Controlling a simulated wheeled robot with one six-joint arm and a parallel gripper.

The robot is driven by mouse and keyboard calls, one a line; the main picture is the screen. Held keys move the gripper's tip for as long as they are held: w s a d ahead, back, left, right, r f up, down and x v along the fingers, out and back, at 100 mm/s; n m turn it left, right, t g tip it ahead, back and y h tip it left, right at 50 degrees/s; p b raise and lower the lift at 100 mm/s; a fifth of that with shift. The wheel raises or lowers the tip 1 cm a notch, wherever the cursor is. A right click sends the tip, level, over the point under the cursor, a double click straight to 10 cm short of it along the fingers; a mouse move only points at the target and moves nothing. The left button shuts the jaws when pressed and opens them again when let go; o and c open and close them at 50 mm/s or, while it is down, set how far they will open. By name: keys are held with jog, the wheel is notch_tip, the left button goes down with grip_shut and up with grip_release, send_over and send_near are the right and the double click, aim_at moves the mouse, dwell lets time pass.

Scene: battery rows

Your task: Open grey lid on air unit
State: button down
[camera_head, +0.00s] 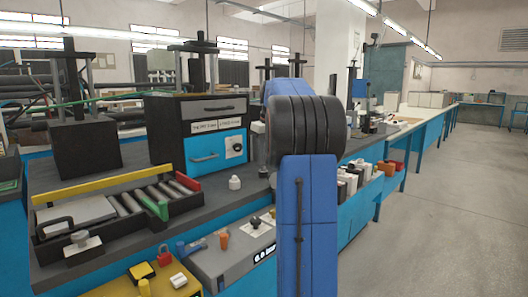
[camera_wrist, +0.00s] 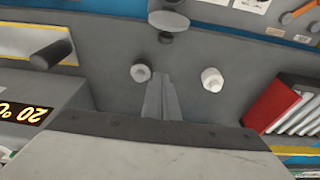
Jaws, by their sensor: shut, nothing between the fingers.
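In the head view, a grey box with a black label ending in "bar" (camera_head: 232,262) stands at the front of the bench; it looks like the air unit. It carries a black knob on a pale plate (camera_head: 258,222). My arm covers its right end, and I cannot make out a separate lid on it. A flat grey plate (camera_head: 78,214) with a black handle lies shut in the black tray at the left; I cannot tell whether it is the lid. My gripper (camera_wrist: 161,82) shows in the wrist view, fingers together and empty, over a grey surface. It is hidden in the head view.
In the wrist view, a grey block with a yellow-lettered display (camera_wrist: 30,115) is at left and a dark cylinder (camera_wrist: 51,54) above it. Two round knobs, one grey (camera_wrist: 140,72) and one white (camera_wrist: 212,79), flank the fingers. A red block (camera_wrist: 270,106) is at right.

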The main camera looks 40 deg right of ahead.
jog(key=x, duration=0.4)
jog(key=shift+w+f, duration=0.1)
jog(key=shift+f, duration=0.3)
jog(key=shift+s+r, duration=0.25)
jog(key=shift+s, duration=1.75)
jog(key=shift+s+r, duration=0.1)
jog(key=shift+s+r+t, duration=0.3)
jog(key=shift+s+t, duration=0.3)
jog(key=shift+s+r, duration=0.15)
jog(key=shift+s, duration=0.15)
jog(key=shift+w, duration=0.1)
